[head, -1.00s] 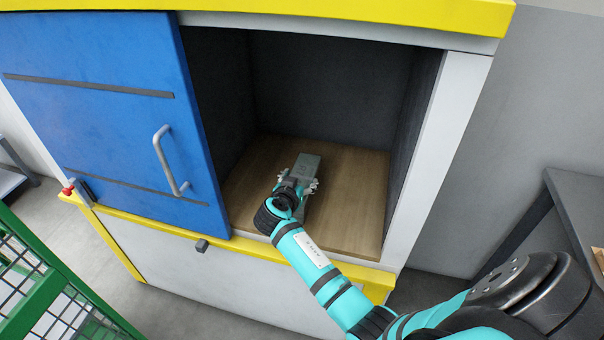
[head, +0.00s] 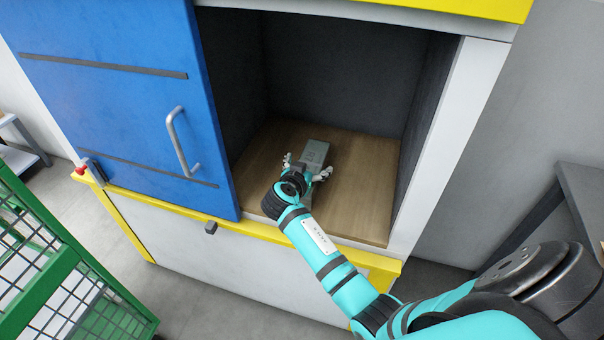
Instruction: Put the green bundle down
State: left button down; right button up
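The green bundle (head: 315,152), a grey-green block with faint markings on top, lies on the wooden floor (head: 362,190) of the open compartment. My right gripper (head: 308,168) reaches in from the lower right and is at the near end of the bundle. Its fingers are spread wide, one on each side, and stand apart from the bundle's sides. The near part of the bundle is hidden behind the gripper. My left gripper is not in view.
A blue sliding door (head: 120,95) with a grey handle (head: 180,145) covers the compartment's left side. The white right post (head: 440,150) and yellow front ledge (head: 255,229) frame the opening. A green mesh cage (head: 55,265) stands lower left, a grey table (head: 590,195) at right.

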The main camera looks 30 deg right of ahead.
jog(key=v, duration=1.1)
jog(key=shift+a+b, duration=0.2)
jog(key=shift+b, duration=0.2)
jog(key=shift+s, duration=0.15)
dwell(0.4)
